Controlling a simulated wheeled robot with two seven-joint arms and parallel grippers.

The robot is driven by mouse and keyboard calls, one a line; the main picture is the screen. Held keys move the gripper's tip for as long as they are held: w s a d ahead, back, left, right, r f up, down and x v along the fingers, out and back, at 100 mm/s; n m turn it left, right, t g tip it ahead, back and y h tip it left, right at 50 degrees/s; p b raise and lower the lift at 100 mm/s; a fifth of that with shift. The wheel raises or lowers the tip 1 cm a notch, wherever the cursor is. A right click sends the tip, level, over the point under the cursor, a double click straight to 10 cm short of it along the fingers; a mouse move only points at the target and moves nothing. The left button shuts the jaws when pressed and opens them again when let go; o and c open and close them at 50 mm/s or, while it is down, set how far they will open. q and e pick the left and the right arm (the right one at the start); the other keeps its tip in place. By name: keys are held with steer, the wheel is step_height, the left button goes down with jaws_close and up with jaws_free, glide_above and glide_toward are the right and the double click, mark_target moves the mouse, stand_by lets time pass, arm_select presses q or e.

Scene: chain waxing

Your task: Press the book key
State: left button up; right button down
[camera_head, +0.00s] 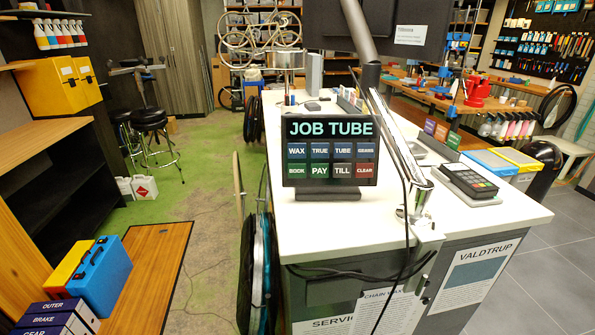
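The dark touch panel (329,184) stands upright on the white counter, and its top line reads JOB TUBE. The book key (296,171) is the green key at the left end of its lower row. The pay key (319,170) is beside it on the right, and the wax key (297,151) is directly above it. Nothing covers the book key. Neither of my grippers shows in the head view.
The white counter (352,226) has bare room before the panel. A chrome bar (400,150) on a clamp rises right of the panel, with a black cable hanging by it. A card terminal (469,181) sits further right. Wheels (262,270) lean against the counter's left side.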

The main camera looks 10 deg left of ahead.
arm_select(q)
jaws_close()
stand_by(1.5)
